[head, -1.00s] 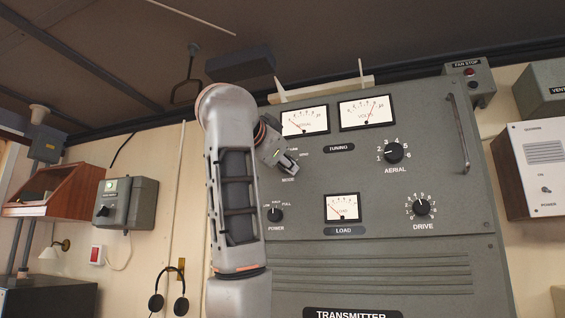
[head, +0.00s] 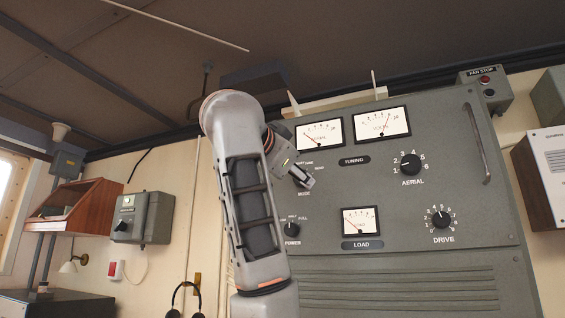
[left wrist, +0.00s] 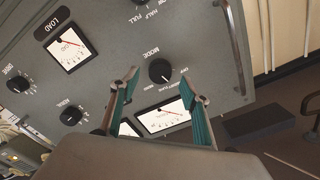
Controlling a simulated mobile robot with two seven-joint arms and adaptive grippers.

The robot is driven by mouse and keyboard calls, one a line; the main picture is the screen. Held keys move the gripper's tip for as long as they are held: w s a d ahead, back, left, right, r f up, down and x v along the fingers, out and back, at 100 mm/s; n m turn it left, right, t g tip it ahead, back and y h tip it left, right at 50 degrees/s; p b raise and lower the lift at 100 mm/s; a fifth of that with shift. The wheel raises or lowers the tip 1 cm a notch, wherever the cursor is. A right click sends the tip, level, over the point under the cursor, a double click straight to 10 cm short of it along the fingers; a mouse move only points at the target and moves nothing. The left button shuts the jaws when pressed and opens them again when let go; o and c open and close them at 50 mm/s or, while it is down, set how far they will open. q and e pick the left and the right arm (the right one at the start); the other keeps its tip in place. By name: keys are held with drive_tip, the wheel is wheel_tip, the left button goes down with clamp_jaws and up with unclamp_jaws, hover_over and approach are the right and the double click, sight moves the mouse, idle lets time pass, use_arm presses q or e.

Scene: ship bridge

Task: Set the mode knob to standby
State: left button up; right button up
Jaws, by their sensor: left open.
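The black mode knob (left wrist: 160,71) sits on the grey transmitter panel (left wrist: 110,50) under the MODE lettering, which looks upside down in the left wrist view. A pale pointer mark seems to face the lower right, toward small position labels too blurred to read surely. My left gripper (left wrist: 160,78) is open, its two fingers on either side of the knob in that view; I cannot tell the remaining depth gap. In the head view my left gripper (head: 304,179) is in front of the knob and hides it, just above the MODE label. My right gripper is not in view.
Nearby on the panel are the power knob (head: 292,230), aerial knob (head: 411,164), drive knob (head: 440,220), load meter (head: 361,221) and two upper meters. A handle (head: 477,143) runs along the panel's right side. A grey wall box (head: 142,218) is at the left.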

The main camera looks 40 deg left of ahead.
use_arm(q)
drive_tip(key=v, duration=0.9)
idle(0.3)
